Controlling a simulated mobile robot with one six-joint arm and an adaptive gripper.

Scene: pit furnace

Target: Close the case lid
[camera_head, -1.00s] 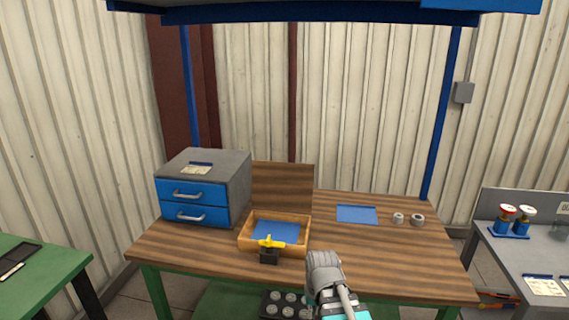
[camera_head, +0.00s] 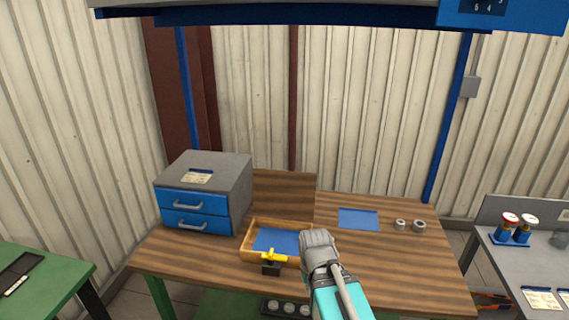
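The wooden case (camera_head: 246,243) sits on the workbench with a blue lining inside. Its lid (camera_head: 285,194) stands upright at the back, open. A yellow-handled part on a dark block (camera_head: 272,262) is at the case's front side. My gripper (camera_head: 318,238) is at the right of the case in the picture, overlapping its right front corner. Its fingers are hidden behind the gripper body, so I cannot tell whether they are open or shut. Whether it touches the case is unclear.
A grey cabinet with blue drawers (camera_head: 204,193) stands left of the case. A blue mat (camera_head: 359,219) and two metal rings (camera_head: 409,225) lie to the right on the wooden bench (camera_head: 420,264).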

